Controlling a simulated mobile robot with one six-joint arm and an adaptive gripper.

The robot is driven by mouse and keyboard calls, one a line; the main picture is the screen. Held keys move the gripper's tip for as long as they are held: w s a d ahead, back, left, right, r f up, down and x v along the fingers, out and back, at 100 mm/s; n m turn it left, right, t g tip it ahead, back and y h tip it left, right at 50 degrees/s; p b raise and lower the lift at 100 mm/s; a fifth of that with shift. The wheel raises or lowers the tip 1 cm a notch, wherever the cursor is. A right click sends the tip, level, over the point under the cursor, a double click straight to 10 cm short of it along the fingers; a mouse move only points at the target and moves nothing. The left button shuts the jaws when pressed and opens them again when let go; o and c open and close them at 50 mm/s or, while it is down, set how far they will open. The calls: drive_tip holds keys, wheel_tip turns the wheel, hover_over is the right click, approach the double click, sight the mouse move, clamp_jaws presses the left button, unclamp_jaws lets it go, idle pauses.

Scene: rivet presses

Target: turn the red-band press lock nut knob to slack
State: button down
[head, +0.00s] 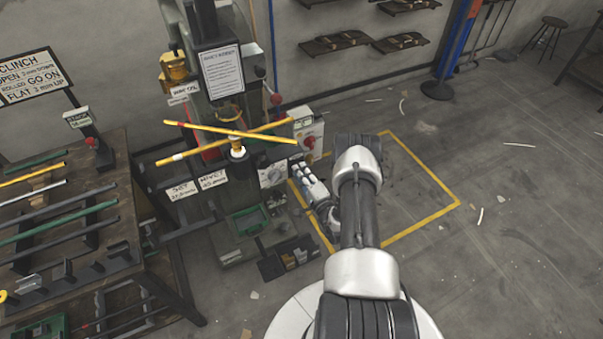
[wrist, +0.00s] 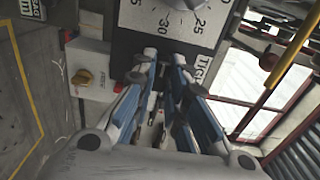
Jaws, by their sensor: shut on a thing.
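The press (head: 222,80) stands left of centre in the head view. Its white dial plate (head: 272,176) faces my gripper, and the plate (wrist: 170,18) also shows at the top of the wrist view with numbers 25 and 30 and a dark pointer. A label beside it begins with "TIGH". My gripper (head: 313,185) is beside the dial plate. In the wrist view my gripper (wrist: 165,62) has its blue-and-white fingers converged just under the plate's edge. It is shut on what appears to be the lock nut knob, which the fingers mostly hide.
Yellow bars (head: 230,132) cross in front of the press. A pale box (wrist: 92,72) with a yellow knob is close left of my fingers. A workbench with rods (head: 75,225) stands at the left. Floor inside the yellow outline (head: 430,170) is largely clear.

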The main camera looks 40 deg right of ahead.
idle(0.5)
drive_tip(key=c, duration=1.6)
unclamp_jaws()
drive_tip(key=v, duration=1.2)
